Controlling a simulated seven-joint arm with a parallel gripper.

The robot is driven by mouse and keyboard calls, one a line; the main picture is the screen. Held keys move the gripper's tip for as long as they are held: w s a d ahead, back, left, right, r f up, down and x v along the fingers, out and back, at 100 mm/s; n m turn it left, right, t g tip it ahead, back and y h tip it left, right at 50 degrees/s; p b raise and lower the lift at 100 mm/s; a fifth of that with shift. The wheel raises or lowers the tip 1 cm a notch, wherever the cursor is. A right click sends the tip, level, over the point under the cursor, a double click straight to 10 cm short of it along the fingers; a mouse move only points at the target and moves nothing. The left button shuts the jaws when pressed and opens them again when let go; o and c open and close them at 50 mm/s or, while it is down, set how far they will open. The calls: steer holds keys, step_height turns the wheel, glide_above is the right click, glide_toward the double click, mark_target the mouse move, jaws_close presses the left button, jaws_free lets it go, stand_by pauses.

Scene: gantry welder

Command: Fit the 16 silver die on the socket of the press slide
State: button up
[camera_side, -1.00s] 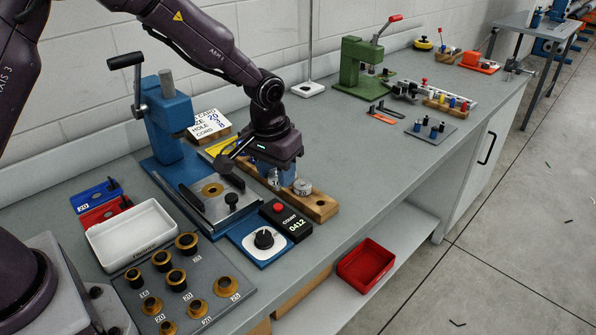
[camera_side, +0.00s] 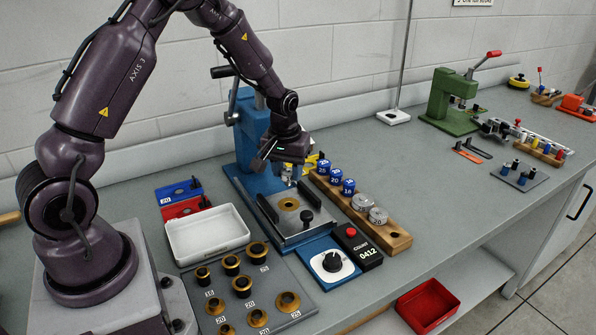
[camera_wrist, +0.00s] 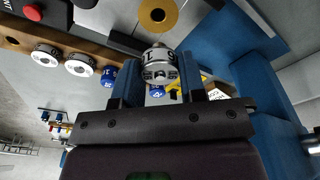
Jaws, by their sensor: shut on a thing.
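My gripper (camera_side: 288,178) is in front of the blue press (camera_side: 250,135), above the press bed and its brass ring (camera_side: 289,204). In the wrist view its blue fingers are shut on a silver die (camera_wrist: 160,66). The die's marking is only partly readable. The held die is small and mostly hidden in the side view. The brass ring also shows in the wrist view (camera_wrist: 158,15), beyond the die. The socket of the press slide is hidden behind my arm and gripper, so I cannot tell the gap between it and the die.
A wooden rack (camera_side: 396,240) right of the press holds blue dies (camera_side: 336,176) and two silver dies (camera_side: 370,208). In front are a dial box (camera_side: 331,263), a counter (camera_side: 364,248), a white tray (camera_side: 207,235) and a grey plate of brass rings (camera_side: 300,301).

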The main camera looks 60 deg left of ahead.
steer(key=shift+f, duration=2.45)
steer(key=shift+f, duration=1.25)
steer(key=o, duration=1.1)
steer(key=r, duration=0.8)
steer(key=s+d+r, duration=0.1)
steer(key=r, duration=0.3)
steer(key=shift+s+d+r, duration=0.1)
steer(key=shift+r, duration=0.2)
steer(key=s+d+r+m+t, duration=0.2)
steer(key=s+d+r+m, duration=0.2)
steer(key=s+d+r, duration=0.3)
steer(key=s+d+r+m+t+h, duration=0.1)
steer(key=s+d+r+m, duration=0.3)
steer(key=s+r, duration=0.7)
steer(key=shift+s+d+t, duration=0.55)
steer(key=shift+d+t, duration=0.25)
steer(key=shift+d, duration=0.6)
